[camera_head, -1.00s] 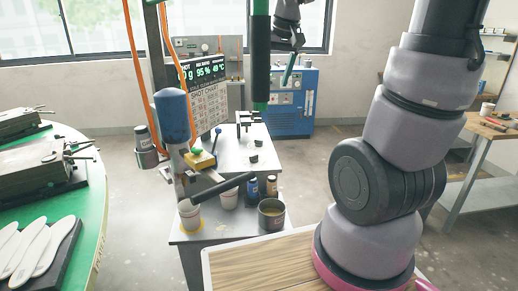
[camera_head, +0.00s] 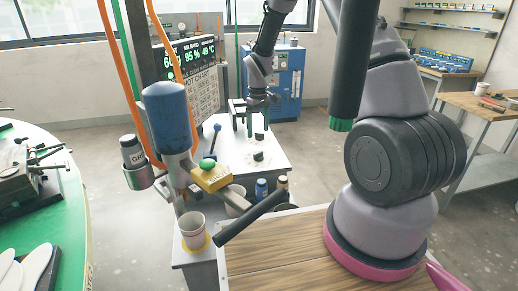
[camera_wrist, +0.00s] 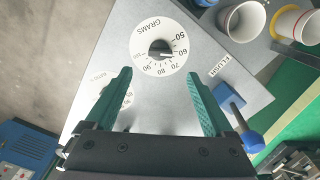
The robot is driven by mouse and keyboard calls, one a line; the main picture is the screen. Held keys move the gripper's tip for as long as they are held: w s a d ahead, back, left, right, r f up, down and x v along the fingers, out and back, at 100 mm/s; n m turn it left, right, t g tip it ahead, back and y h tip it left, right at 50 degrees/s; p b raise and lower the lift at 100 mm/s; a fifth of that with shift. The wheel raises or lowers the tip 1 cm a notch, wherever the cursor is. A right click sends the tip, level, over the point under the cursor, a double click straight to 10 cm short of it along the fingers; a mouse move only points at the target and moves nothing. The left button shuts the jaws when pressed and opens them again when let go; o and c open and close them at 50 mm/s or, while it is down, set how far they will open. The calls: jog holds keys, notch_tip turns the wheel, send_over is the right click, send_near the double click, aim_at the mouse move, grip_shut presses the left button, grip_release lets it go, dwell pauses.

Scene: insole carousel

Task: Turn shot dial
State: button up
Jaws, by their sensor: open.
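The knob's white mark points near 60. It sits on a grey panel table (camera_head: 276,165), where its knob (camera_head: 258,156) shows in the head view. My gripper (camera_wrist: 160,80) is open and empty, its green fingers apart and pointing towards the dial. In the head view my gripper (camera_head: 249,118) hangs over the table's far part. A second dial (camera_wrist: 125,97) is partly hidden behind the left finger.
A blue FLUSH lever (camera_wrist: 240,122) stands right of the gripper in the wrist view. Paper cups (camera_wrist: 243,20) are near the upper right corner. A blue dispenser (camera_head: 168,118) with a black handle (camera_head: 250,215) is on the near side. The screen (camera_head: 190,57) reads 60 g.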

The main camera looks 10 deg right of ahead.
aim_at(258, 153)
notch_tip(258, 153, down, 10)
jog(key=shift+r, duration=0.1)
dwell(0.4)
jog(key=c, duration=1.4)
